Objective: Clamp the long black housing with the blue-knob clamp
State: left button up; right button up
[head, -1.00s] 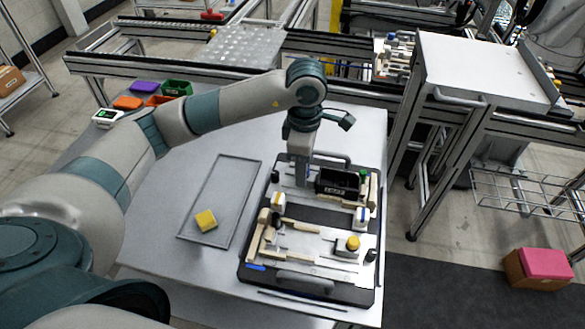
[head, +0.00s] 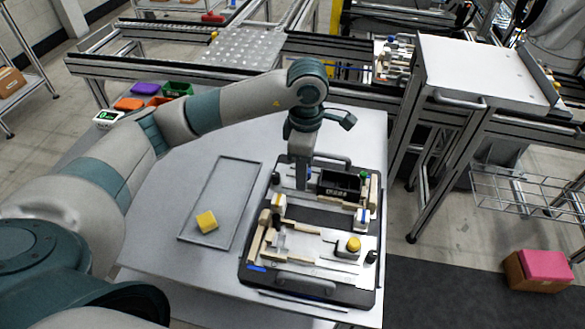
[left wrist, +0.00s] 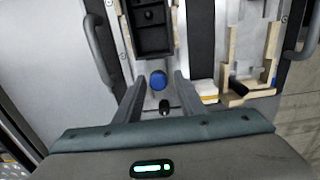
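The long black housing (head: 338,185) sits in the upper part of the pallet fixture (head: 283,283) in the head view. It also shows at the top of the left wrist view (left wrist: 152,36). The blue knob (left wrist: 157,80) of the clamp shows just below the housing's end in the left wrist view. My left gripper (left wrist: 156,88) is open and points down there, with one finger on each side of the blue knob. I see a gap between the knob and both fingers. In the head view my left gripper (head: 302,182) mostly hides the clamp. My right gripper is out of view.
A yellow knob (head: 353,244) and a green knob (head: 364,176) stand on the same pallet, among wooden blocks. Coloured bins (head: 176,89) stand at the table's back left. Bare table surrounds the tray.

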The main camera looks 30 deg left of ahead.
pick_arm(q)
jog(key=shift+w+d+r+p, duration=0.1)
jog(key=shift+d+r+p, duration=0.1)
jog(key=shift+r+p, duration=0.35)
jog(key=shift+w+d+r+p, duration=0.1)
jog(key=shift+d+r+p, duration=0.15)
jog(key=shift+r, duration=0.65)
jog(key=shift+w+d+r+p, duration=0.15)
jog(key=shift+r+p, duration=0.3)
jog(key=shift+r, duration=0.25)
jog(key=shift+s+r+p, duration=0.1)
jog(key=shift+r+p, duration=0.4)
jog(key=shift+r, duration=0.7)
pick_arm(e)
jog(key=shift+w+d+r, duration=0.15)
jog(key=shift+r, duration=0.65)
